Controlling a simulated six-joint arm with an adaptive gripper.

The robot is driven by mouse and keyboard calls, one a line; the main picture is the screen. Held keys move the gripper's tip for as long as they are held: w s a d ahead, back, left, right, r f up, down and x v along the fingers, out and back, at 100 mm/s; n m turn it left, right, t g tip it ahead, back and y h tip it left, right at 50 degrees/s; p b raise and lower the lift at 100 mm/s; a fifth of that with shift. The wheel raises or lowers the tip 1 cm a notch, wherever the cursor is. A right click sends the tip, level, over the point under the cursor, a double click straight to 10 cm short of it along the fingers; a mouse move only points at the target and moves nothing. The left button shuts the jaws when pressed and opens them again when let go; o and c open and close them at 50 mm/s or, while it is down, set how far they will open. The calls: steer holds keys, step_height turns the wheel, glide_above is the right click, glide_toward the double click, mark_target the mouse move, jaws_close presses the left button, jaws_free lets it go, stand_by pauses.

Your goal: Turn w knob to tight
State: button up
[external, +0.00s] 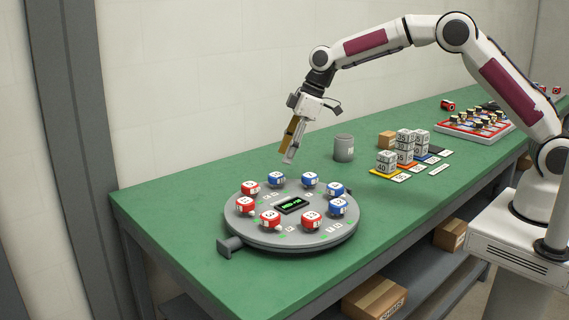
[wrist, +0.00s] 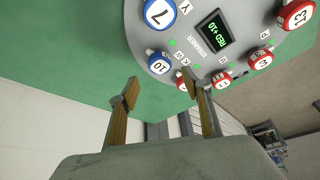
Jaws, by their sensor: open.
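A round grey station (external: 290,236) stands on the green bench and bears a ring of red and blue knobs with numbered white faces. My gripper (external: 288,158) is open and empty, pointing down above the bench behind the station, apart from every knob.
A dark display (external: 295,205) at the station's centre reads RED +10 in the wrist view. A grey cylinder (external: 344,148) stands right of my gripper. Stacked numbered blocks (external: 404,150) and a red tray (external: 475,125) stand farther right.

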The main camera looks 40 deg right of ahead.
mark_target(276, 175)
steer(key=shift+x, duration=3.4)
steer(key=c, duration=1.1)
